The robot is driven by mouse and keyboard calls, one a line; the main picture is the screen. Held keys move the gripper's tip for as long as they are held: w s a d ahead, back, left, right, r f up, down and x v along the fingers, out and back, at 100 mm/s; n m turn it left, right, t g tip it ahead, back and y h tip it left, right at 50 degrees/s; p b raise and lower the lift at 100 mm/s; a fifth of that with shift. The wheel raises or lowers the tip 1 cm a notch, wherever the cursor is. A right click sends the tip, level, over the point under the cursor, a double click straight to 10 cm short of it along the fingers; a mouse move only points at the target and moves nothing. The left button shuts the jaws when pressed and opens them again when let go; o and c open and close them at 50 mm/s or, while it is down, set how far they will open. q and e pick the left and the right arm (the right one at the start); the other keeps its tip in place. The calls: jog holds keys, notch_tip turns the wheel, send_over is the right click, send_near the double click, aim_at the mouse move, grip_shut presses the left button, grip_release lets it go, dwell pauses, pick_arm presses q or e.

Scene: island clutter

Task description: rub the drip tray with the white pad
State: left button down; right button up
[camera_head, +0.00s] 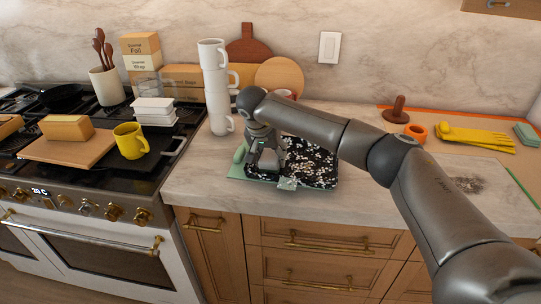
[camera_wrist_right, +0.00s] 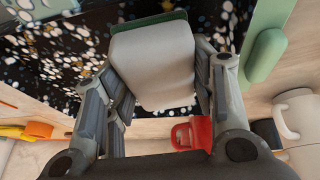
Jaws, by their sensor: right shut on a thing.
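My right gripper (camera_head: 266,166) is over the left part of the tray, fingers down. It is shut on the white pad (camera_wrist_right: 152,66), a pale block with a green layer at its far edge. The pad is at or just above the tray; I cannot tell whether it touches. My arm and gripper hide part of the tray. My left gripper is not in view.
A green block (camera_head: 240,152) is beside the tray's left edge. A stack of white mugs (camera_head: 217,92) stands behind it. The stove (camera_head: 75,150) is at left. Yellow gloves (camera_head: 475,138), an orange ring (camera_head: 416,131) and a brown plunger-like tool (camera_head: 397,110) lie at right.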

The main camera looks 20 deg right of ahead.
jog(key=shift+f, duration=0.5)
dwell(0.3)
